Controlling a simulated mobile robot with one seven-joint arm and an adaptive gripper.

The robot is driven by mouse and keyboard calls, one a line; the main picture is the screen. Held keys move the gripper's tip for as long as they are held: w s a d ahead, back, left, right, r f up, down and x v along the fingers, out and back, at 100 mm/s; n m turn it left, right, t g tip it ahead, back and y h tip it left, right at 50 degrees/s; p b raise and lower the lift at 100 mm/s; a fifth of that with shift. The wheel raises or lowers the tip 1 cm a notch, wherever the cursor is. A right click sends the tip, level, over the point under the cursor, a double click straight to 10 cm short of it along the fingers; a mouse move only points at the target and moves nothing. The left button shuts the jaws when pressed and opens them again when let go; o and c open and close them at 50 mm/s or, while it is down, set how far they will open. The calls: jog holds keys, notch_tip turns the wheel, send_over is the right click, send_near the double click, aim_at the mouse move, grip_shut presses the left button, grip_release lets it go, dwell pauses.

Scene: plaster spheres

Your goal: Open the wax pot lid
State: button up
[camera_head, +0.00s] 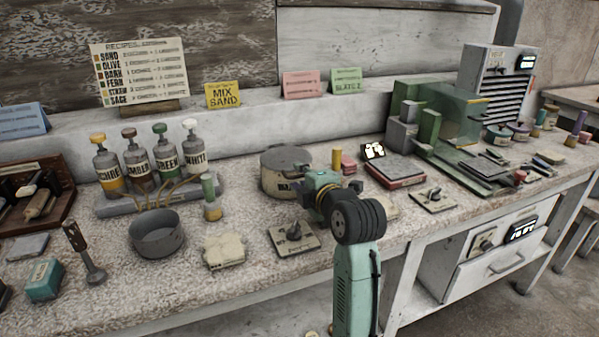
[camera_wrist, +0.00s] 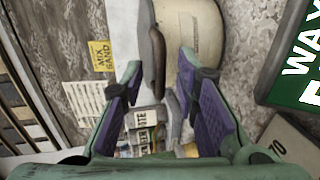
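The wax pot (camera_head: 279,182) is a squat cream pot on the workbench with a grey lid (camera_head: 284,157) lying on top. My gripper (camera_head: 318,183) is at the pot's front right and hides part of it. In the wrist view the cream pot body (camera_wrist: 200,30) is at the top, with the grey lid (camera_wrist: 144,28) edge-on at its left. A dark brown piece at the lid (camera_wrist: 155,62), which looks like its handle, lies just beyond my open gripper (camera_wrist: 162,68). Nothing is held between the purple finger pads. I cannot tell whether a finger touches the lid.
An open grey pan (camera_head: 156,236) and several labelled bottles (camera_head: 166,156) stand left of the pot. A dial plate (camera_head: 294,238) lies in front of it. A red-edged scale (camera_head: 394,172) and a green machine (camera_head: 440,130) are to the right. A green "WAX" sign (camera_wrist: 300,65) is near the pot.

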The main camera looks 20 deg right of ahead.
jog(key=shift+x, duration=0.75)
jog(key=shift+c, duration=0.4)
grip_shut()
